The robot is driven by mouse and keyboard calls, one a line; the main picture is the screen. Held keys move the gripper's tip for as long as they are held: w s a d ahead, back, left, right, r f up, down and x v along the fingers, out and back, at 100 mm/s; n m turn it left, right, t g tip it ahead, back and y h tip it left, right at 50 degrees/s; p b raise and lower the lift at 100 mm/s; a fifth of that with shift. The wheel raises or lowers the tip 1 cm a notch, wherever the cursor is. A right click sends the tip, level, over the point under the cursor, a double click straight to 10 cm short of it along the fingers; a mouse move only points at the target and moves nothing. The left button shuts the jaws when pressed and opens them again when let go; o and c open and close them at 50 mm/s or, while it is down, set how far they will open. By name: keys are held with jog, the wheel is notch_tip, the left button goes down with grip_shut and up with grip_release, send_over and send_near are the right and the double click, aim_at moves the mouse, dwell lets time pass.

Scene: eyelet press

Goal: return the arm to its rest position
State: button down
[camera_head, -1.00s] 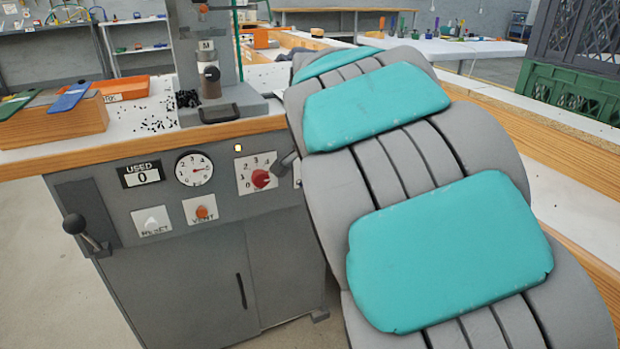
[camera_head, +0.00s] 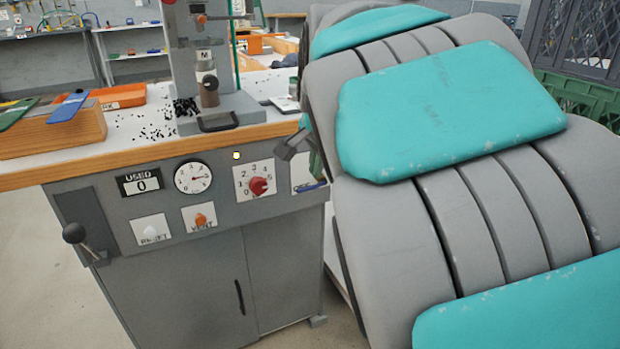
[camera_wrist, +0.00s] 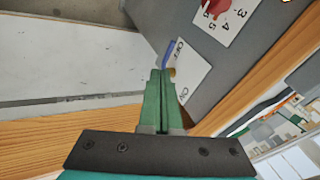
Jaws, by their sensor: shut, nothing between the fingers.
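My arm, grey with teal pads, fills the right side of the head view. My gripper (camera_wrist: 159,76) shows in the wrist view with its two green fingers together, shut and empty. The fingertips appear close to the ON/OFF plate (camera_wrist: 188,78) and its blue lever (camera_wrist: 154,47); I cannot tell whether they touch. In the head view this plate (camera_head: 304,170) is partly hidden by my arm, and so is most of my gripper.
The grey press cabinet (camera_head: 200,275) carries a red dial (camera_head: 259,186), a gauge (camera_head: 193,177), a VENT knob (camera_head: 200,220) and a black-ball lever (camera_head: 75,233). The counter (camera_head: 150,150) holds a wooden box (camera_head: 60,135), an orange bin (camera_head: 120,96) and scattered black bits. A green crate (camera_head: 580,95) stands right.

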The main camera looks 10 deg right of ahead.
jog(key=v, duration=0.6)
jog(key=s+d+f+n+g, duration=0.3)
jog(key=s+f+n, duration=0.3)
jog(key=s+f, duration=0.6)
jog(key=s+d+f+n+g, duration=0.3)
jog(key=s+f, duration=0.9)
jog(key=s, duration=0.9)
jog(key=n+g, duration=0.2)
jog(key=shift+f+n, duration=0.3)
jog(key=shift+n, duration=0.1)
jog(key=shift+d, duration=0.1)
